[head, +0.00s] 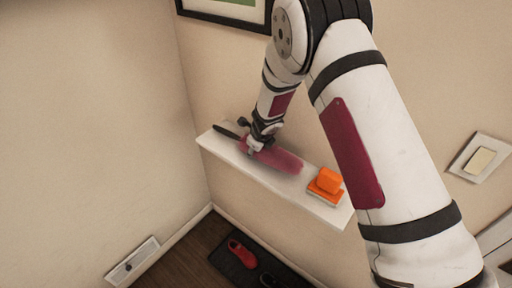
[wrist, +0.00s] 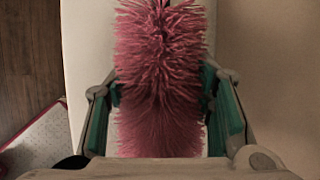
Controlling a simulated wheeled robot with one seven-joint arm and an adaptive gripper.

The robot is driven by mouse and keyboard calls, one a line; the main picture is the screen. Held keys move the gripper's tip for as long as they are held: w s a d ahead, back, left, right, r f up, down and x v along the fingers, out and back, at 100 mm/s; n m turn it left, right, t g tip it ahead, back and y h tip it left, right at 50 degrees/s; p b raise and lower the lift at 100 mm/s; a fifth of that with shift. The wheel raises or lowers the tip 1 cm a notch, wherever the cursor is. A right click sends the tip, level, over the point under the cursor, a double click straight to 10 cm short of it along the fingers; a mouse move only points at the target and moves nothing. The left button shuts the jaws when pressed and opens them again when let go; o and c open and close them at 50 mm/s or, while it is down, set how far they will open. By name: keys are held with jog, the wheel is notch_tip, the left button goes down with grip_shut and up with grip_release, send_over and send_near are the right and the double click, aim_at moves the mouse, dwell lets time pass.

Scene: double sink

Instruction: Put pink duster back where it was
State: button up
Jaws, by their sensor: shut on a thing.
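The pink duster (head: 282,159) lies lengthwise along a white wall shelf (head: 322,211), its dark handle (head: 226,131) toward the shelf's left end. My gripper (head: 254,147) is at the duster near where the handle meets the pink head. In the wrist view the fluffy duster (wrist: 160,80) fills the middle between the green-padded fingers of my gripper (wrist: 165,115), which is shut on it. The shelf (wrist: 85,40) shows pale behind it. Whether the duster rests fully on the shelf or is slightly above it, I cannot tell.
An orange object (head: 327,183) sits on the shelf's right part, just beyond the duster's tip. A dark mat with a red shoe (head: 241,253) lies on the floor below. A picture frame (head: 228,12) hangs above, and a switch (head: 481,160) is at right.

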jog(key=shift+o, duration=0.2)
jog(key=shift+s+d+f, duration=0.15)
jog(key=shift+s+f, duration=0.15)
jog(key=shift+f, duration=0.35)
jog(key=shift+d+f+p, duration=0.1)
jog(key=shift+p, duration=0.25)
jog(key=shift+c, duration=0.8)
jog(key=shift+f, duration=0.1)
jog(key=shift+d+p, duration=0.25)
jog(key=shift+p, duration=0.05)
jog(key=o, duration=1.7)
jog(key=shift+w+f, duration=0.1)
jog(key=shift+w, duration=0.05)
jog(key=shift+a, duration=0.25)
